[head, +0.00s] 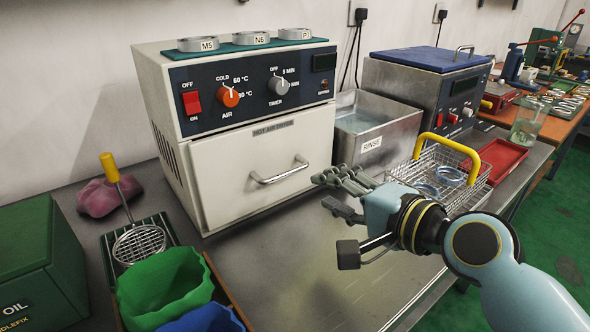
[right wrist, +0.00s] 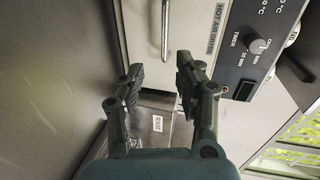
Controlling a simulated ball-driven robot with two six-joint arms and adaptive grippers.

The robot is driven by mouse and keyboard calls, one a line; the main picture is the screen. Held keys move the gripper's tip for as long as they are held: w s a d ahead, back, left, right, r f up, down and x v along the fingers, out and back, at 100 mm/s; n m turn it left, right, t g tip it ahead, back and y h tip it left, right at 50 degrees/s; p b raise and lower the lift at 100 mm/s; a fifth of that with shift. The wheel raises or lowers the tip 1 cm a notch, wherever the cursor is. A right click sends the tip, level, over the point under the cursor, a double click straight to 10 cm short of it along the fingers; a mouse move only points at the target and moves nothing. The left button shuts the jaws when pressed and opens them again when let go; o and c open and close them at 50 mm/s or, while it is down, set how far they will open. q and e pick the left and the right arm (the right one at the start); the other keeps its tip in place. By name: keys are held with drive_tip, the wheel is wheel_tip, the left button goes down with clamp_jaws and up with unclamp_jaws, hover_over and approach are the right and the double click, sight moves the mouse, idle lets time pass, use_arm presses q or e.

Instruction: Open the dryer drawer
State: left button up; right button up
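The dryer (head: 235,115) is a white box with a dark control panel, standing against the wall. Its drawer (head: 235,190) is a white front below the panel and looks shut. The drawer's metal bar handle (head: 279,172) is in the head view and also at the top of the right wrist view (right wrist: 165,30). My right gripper (head: 325,192) is just right of the handle and apart from it. In the right wrist view its two fingers (right wrist: 159,66) are spread with nothing between them. My left gripper is not in view.
Right of the dryer stand a metal rinse tank (head: 375,130) and a wire basket (head: 440,175) with rings and a yellow handle. The bench (head: 300,270) before the drawer is clear.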

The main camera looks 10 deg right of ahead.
sight(294, 171)
drive_tip(key=shift+m, duration=0.4)
drive_tip(key=x, duration=0.7)
drive_tip(key=b+x, duration=0.1)
drive_tip(key=x, duration=0.3)
drive_tip(key=shift+w+d+r, duration=0.2)
drive_tip(key=shift+r, duration=0.15)
clamp_jaws()
